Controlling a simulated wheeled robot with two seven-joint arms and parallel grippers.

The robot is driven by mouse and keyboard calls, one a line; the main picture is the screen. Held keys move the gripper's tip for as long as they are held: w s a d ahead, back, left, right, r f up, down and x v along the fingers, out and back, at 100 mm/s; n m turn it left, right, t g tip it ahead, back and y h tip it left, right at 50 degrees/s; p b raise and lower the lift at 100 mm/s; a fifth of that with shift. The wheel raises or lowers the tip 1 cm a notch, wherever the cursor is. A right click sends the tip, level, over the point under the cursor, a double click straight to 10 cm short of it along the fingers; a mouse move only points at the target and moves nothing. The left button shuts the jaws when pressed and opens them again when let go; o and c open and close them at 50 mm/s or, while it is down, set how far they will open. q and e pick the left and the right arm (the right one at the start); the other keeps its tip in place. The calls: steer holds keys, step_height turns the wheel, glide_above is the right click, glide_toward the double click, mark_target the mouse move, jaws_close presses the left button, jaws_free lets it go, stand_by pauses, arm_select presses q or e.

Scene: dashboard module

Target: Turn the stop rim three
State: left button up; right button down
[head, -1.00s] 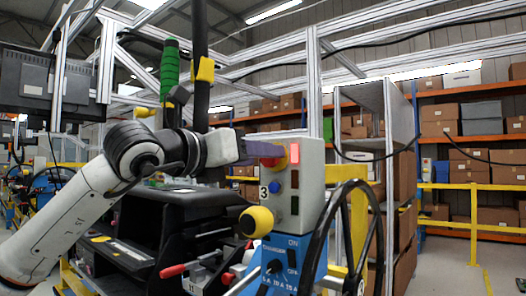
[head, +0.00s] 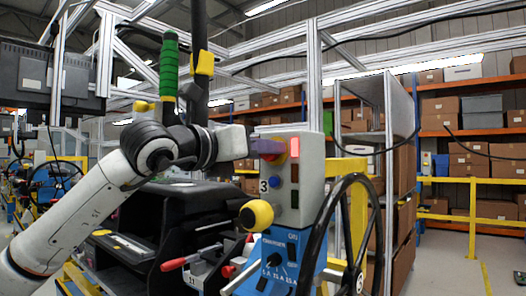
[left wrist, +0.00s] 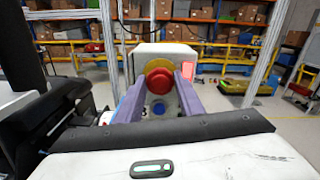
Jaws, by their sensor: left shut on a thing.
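A grey control box (head: 312,165) marked 3 stands on a blue stand in the head view. On its face is a red stop button with a yellow rim (left wrist: 158,66); in the head view the stop button (head: 276,159) is partly covered by my fingers. My left gripper (head: 268,147) reaches it from the left. In the left wrist view, the purple fingers of my left gripper (left wrist: 158,88) lie on either side of the red stop button (left wrist: 160,87), shut on the stop rim. My right gripper is not in view.
A lit red lamp (head: 294,147) and a blue button (head: 274,181) are on the box close to my fingers. A yellow ball knob (head: 257,215) is below, and a black handwheel (head: 345,235) stands to the right. A black dashboard module (head: 165,225) is beneath my arm.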

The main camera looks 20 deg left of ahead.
arm_select(q)
steer(key=m+b, duration=0.1)
steer(key=m, duration=0.5)
steer(key=shift+m, duration=0.3)
stand_by(0.6)
steer(key=o, duration=1.1)
steer(key=shift+c, duration=0.2)
steer(key=b+v, duration=0.2)
steer(key=v, duration=0.8)
steer(key=shift+s, duration=0.2)
